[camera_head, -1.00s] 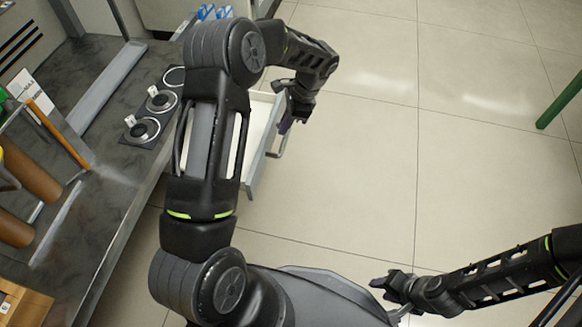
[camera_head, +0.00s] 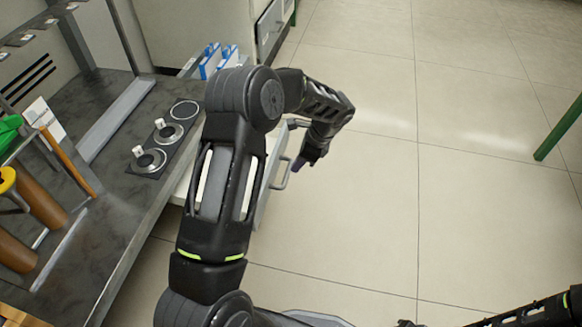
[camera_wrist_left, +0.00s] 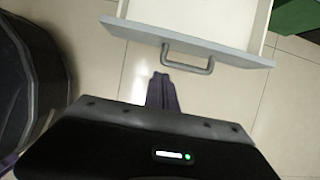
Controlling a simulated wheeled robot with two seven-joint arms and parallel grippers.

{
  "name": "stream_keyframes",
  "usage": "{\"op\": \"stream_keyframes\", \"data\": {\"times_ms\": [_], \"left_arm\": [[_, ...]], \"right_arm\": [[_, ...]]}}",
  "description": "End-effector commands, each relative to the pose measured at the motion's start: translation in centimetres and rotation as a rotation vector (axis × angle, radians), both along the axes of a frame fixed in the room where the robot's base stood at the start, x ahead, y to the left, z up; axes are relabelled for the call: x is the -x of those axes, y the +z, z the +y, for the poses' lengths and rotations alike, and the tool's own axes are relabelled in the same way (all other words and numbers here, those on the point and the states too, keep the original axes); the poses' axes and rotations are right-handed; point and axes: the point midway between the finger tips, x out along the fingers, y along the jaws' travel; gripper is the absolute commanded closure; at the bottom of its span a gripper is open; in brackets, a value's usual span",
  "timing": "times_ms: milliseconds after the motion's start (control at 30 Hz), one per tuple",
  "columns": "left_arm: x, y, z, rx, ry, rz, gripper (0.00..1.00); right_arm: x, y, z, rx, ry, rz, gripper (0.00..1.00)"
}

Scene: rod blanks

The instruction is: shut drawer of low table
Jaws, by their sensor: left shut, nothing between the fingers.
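The low table (camera_head: 128,205) has a dark grey top and stands along the left in the head view. Its drawer (camera_head: 264,200) is pulled out to the right from under the top, partly hidden by my left arm. In the left wrist view the drawer's grey front (camera_wrist_left: 225,51) has a bar handle (camera_wrist_left: 196,68), and its pale inside shows behind it. My left gripper (camera_head: 299,164) is shut and empty, in front of the drawer. Its fingertips (camera_wrist_left: 162,80) are close to the handle's left end; I cannot tell if they touch. My right gripper (camera_head: 407,323) barely shows at the bottom edge.
Round hob-like discs (camera_head: 168,134) sit on the tabletop. Blue-and-white cartons (camera_head: 212,60) stand at its far end. A brown cylinder (camera_head: 42,200) and a green item (camera_head: 8,132) are at the left. Tiled floor (camera_head: 390,210) to the right is clear up to a green post (camera_head: 558,130).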

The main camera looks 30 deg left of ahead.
Motion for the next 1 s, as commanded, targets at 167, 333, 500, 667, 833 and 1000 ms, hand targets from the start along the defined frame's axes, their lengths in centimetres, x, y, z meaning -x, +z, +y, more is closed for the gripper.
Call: {"op": "stream_keyframes", "data": {"times_ms": [167,333,500,667,833,1000], "left_arm": [[0.4,-2.9,1.0,0.000,0.001,0.003,1.00],[0.8,-6.2,2.2,0.000,0.002,0.003,1.00],[1.3,-8.6,3.8,-0.001,0.005,-0.001,1.00],[2.0,-8.4,5.8,0.000,0.003,-0.001,1.00],[2.4,-8.2,6.8,0.000,0.002,-0.001,1.00],[2.4,-8.2,6.9,0.000,0.000,0.000,1.00]], "right_arm": [[-0.2,-1.3,-0.2,0.003,-0.005,-0.004,0.64],[-0.5,-2.6,-0.2,0.005,-0.008,-0.010,0.64],[-0.7,-3.8,-0.1,0.006,-0.012,-0.016,0.64],[-0.8,-4.4,-0.1,0.006,-0.013,-0.020,0.64],[-0.9,-4.6,-0.1,0.007,-0.014,-0.022,0.64],[-0.9,-4.6,-0.1,0.007,-0.014,-0.022,0.64]]}}
